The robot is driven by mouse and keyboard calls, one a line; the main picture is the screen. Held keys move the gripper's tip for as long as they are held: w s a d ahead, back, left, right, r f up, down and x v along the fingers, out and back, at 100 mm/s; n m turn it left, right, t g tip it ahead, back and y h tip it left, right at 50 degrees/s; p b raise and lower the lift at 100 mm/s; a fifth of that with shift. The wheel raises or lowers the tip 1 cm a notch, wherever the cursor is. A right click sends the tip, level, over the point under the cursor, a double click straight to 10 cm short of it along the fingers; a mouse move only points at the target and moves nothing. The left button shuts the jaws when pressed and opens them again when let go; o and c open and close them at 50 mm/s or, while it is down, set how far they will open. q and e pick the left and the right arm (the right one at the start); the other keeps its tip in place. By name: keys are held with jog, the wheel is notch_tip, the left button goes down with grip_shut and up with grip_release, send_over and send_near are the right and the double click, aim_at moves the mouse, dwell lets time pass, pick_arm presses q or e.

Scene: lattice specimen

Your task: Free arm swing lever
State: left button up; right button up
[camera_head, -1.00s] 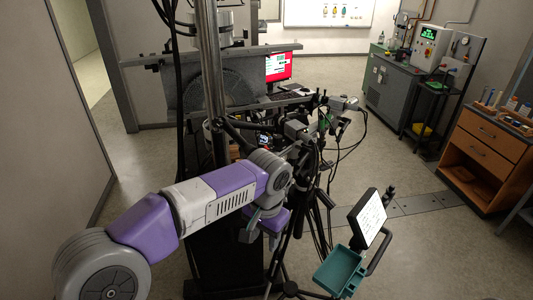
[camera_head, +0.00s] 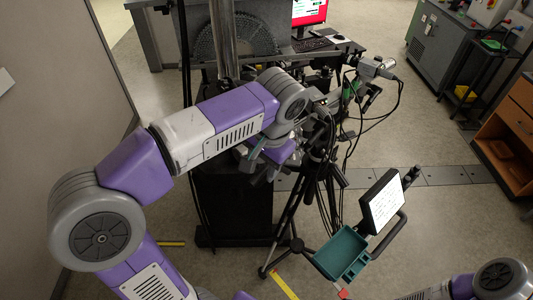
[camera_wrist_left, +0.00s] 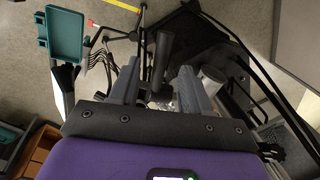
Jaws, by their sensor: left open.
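My left gripper (camera_head: 258,158) hangs from the wrist at the middle of the head view, in front of a black tripod stand (camera_head: 290,218). In the left wrist view the gripper (camera_wrist_left: 158,74) is open, with its two grey fingers apart. A black handle-like part (camera_wrist_left: 162,52) shows between the fingers, and a silver cylinder (camera_wrist_left: 211,74) shows just right of them. I cannot tell whether either is the arm swing lever, or whether a finger touches it. In the head view my wrist hides this spot. My right gripper is out of view; part of that arm shows at lower right.
A teal tray (camera_head: 342,252) and a tilted white display (camera_head: 382,202) stand on the right of the stand. Cables hang around an instrument (camera_head: 372,68) on the stand. A desk with a red screen (camera_head: 309,12) is behind.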

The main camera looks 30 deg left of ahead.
pick_arm(q)
jog(key=shift+a+f, duration=0.1)
jog(key=shift+f, duration=0.35)
jog(key=shift+s+f, duration=0.2)
jog(key=shift+s, duration=0.1)
jog(key=shift+w, duration=0.15)
jog(key=shift+w, duration=0.1)
jog(key=shift+c, duration=0.6)
grip_shut()
jog(key=g+p, duration=0.1)
jog(key=p, duration=0.2)
jog(key=r+g+y+p, duration=0.1)
jog(key=p, duration=0.3)
jog(key=shift+w+r+g, duration=0.2)
jog(key=shift+g, duration=0.1)
jog(key=shift+w, duration=0.1)
jog(key=shift+g, duration=0.3)
jog(key=shift+f, duration=0.1)
